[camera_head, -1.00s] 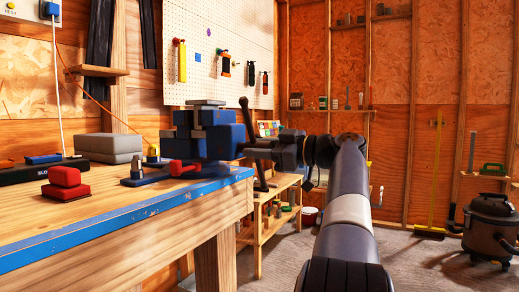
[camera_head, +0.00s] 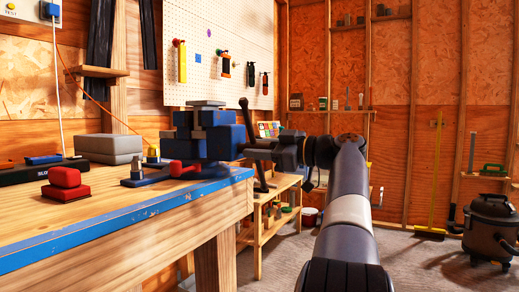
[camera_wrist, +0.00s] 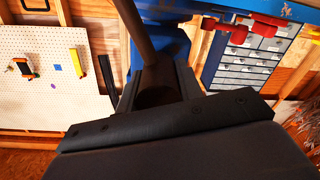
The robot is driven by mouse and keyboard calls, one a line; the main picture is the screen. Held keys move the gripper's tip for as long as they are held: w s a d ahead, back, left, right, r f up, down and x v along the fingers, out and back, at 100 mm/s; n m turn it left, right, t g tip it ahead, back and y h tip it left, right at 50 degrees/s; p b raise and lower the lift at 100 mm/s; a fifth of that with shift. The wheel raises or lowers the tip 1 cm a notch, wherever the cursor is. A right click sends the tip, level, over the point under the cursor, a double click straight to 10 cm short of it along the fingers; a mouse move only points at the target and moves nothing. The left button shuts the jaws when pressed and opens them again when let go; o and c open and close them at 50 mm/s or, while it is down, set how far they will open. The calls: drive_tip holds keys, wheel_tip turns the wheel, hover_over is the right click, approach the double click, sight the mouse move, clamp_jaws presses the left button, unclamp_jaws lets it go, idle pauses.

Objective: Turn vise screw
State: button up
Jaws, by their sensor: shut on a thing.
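The blue vise (camera_head: 222,140) is mounted at the right end of the workbench, and part of its blue body shows in the wrist view (camera_wrist: 172,42). Its dark handle bar (camera_head: 246,118) passes through the screw end on the vise's right side and stands nearly upright, leaning slightly. My gripper (camera_head: 272,150) reaches in from the right and is shut at the screw end where the bar crosses. In the wrist view the bar (camera_wrist: 134,26) runs down between my gripper's fingers (camera_wrist: 157,88). The exact contact is hidden by the dark fingers.
The blue-edged workbench (camera_head: 110,222) carries a red block (camera_head: 65,184), grey boxes (camera_head: 108,144) and a red-handled tool (camera_head: 182,170). A low wooden shelf (camera_head: 262,226) stands behind my arm.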

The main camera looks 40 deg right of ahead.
drive_tip(key=shift+w, duration=0.1)
drive_tip(key=o, duration=1)
drive_tip(key=shift+a, duration=0.1)
drive_tip(key=p+v, duration=0.2)
drive_tip(key=v, duration=0.8)
drive_tip(key=shift+s+p, duration=0.35)
